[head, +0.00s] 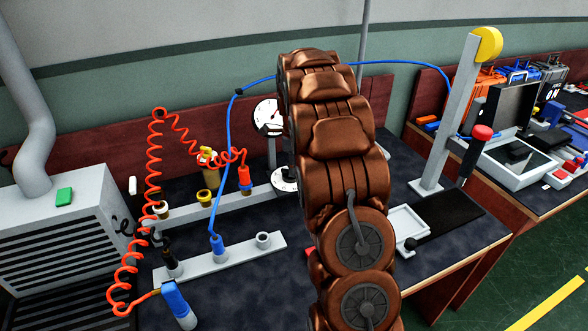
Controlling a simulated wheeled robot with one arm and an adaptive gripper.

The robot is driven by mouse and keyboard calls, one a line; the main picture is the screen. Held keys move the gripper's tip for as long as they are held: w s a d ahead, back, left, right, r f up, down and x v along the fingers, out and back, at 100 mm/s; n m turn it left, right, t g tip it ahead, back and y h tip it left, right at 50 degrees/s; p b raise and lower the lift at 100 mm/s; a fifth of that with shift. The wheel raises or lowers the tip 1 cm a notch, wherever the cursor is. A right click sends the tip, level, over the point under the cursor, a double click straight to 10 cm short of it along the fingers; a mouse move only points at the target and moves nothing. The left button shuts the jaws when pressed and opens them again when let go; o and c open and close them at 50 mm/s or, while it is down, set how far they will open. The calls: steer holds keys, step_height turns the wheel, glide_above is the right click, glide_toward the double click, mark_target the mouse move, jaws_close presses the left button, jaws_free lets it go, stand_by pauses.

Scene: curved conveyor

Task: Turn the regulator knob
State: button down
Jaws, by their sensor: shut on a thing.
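A round white gauge (266,116) stands on a grey post at the back of the dark workbench. A second white dial (284,181) sits below it, partly covered by my arm. I cannot make out the regulator knob; it may be behind my arm. My brown arm stands upright across the middle of the view. My gripper does not show; the arm links hide whatever is behind them.
A coiled red hose (153,207) and a blue hose (230,140) run to fittings on grey rails (222,264). A vented grey box (62,225) stands left. A white tray (409,225) and a grey post with a yellow disc (488,44) stand right.

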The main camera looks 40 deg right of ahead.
steer(key=n+b, duration=0.1)
steer(key=n, duration=0.3)
steer(key=n+b, duration=0.1)
steer(key=n, duration=0.2)
steer(key=shift+w+d+f+b, duration=0.1)
steer(key=shift+w+d+b, duration=0.15)
steer(key=shift+w+b, duration=0.1)
steer(key=n, duration=0.2)
steer(key=n+b, duration=0.1)
steer(key=n, duration=0.3)
steer(key=shift+w, duration=0.4)
steer(key=n, duration=0.2)
steer(key=n+b, duration=0.1)
steer(key=n, duration=0.1)
steer(key=shift+w+a+n, duration=0.1)
steer(key=shift+w+n, duration=0.1)
steer(key=shift+n, duration=0.2)
steer(key=shift+w+a+n, duration=0.15)
steer(key=shift+n, duration=1.75)
steer(key=c, duration=1.1)
jaws_free()
steer(key=shift+r, duration=0.2)
